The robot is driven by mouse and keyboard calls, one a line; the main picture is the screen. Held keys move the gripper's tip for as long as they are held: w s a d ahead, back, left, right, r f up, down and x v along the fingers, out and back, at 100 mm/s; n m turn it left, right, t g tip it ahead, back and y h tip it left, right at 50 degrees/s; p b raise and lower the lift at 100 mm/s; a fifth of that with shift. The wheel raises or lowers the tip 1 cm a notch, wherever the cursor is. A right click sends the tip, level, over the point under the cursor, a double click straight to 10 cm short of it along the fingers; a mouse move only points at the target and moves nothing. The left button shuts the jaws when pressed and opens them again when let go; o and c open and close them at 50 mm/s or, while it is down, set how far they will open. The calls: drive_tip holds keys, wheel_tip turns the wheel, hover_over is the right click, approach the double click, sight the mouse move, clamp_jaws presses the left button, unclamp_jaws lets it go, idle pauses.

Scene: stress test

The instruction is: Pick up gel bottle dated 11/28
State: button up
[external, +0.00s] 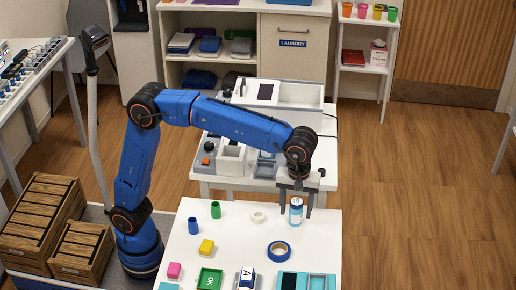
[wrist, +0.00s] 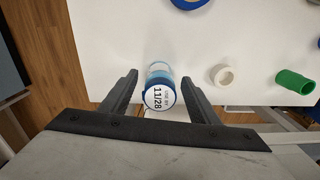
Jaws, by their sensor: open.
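The gel bottle (external: 296,211) stands near the far right edge of the white table. It is light with blue bands. In the wrist view its top (wrist: 160,95) bears a white label reading 11/28 with a blue rim. My gripper (external: 295,205) points down over the bottle in the external view. In the wrist view my gripper (wrist: 160,90) has its fingers apart, one on each side of the bottle. Gaps show between the fingers and the bottle. The bottle's lower part is partly hidden by its top in the wrist view.
A second table with equipment (external: 285,93) stands behind.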

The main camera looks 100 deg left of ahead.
drive_tip(key=shift+f, duration=0.3)
drive_tip(key=shift+c, duration=0.7)
drive_tip(key=c, duration=1.1)
drive_tip(key=shift+o, duration=0.2)
